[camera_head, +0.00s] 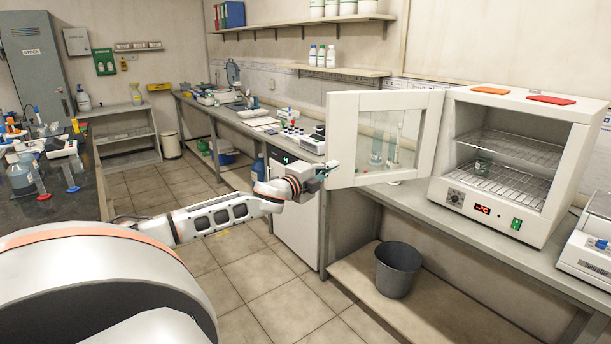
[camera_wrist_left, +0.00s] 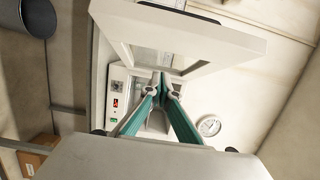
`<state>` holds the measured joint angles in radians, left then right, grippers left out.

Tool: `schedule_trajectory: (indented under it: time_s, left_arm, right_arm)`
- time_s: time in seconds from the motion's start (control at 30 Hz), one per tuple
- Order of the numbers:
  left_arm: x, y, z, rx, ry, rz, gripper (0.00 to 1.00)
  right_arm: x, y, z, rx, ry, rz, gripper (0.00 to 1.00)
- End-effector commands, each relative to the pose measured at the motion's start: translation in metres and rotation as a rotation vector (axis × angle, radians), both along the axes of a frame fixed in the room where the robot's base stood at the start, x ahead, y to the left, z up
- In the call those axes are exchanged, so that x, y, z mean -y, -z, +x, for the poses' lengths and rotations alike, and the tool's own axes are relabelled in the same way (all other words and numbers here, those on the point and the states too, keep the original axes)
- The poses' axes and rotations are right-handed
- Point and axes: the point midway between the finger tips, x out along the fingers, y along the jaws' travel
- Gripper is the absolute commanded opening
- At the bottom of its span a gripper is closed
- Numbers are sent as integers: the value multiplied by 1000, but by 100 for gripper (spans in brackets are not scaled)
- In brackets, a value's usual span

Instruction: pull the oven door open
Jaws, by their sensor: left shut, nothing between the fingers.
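The white oven (camera_head: 510,160) stands on the right-hand bench, with wire shelves showing inside. Its framed glass door (camera_head: 435,130) is swung wide open to the left. My left gripper (camera_head: 331,169) is shut and empty at the lower part of the door's free edge; I cannot tell whether it touches the door. In the left wrist view the teal fingers (camera_wrist_left: 163,82) meet at their tips, in front of the door (camera_wrist_left: 215,45). The oven's control panel (camera_wrist_left: 116,103) shows behind them. My right gripper is in neither view.
A dark grey bin (camera_head: 398,270) stands below the bench. A balance (camera_head: 588,250) sits right of the oven. Glassware (camera_head: 377,150) shows through the door glass. Small bottles (camera_head: 292,128) stand on the bench left of the door. The tiled floor (camera_head: 250,275) is clear.

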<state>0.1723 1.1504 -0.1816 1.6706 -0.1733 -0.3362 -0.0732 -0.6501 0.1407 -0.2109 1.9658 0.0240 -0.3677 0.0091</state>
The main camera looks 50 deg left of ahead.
Motion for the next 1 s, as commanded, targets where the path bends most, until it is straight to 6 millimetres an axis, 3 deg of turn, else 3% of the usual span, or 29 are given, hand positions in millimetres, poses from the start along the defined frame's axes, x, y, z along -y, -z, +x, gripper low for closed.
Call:
schedule_trajectory:
  time_s: [0.5, 1.0]
  left_arm:
    - [-9, 3, -45, -4, 1, 3, 0]
    - [-18, 1, -84, -2, 1, 1, 0]
  right_arm:
    - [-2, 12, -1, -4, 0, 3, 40]
    - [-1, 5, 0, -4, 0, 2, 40]
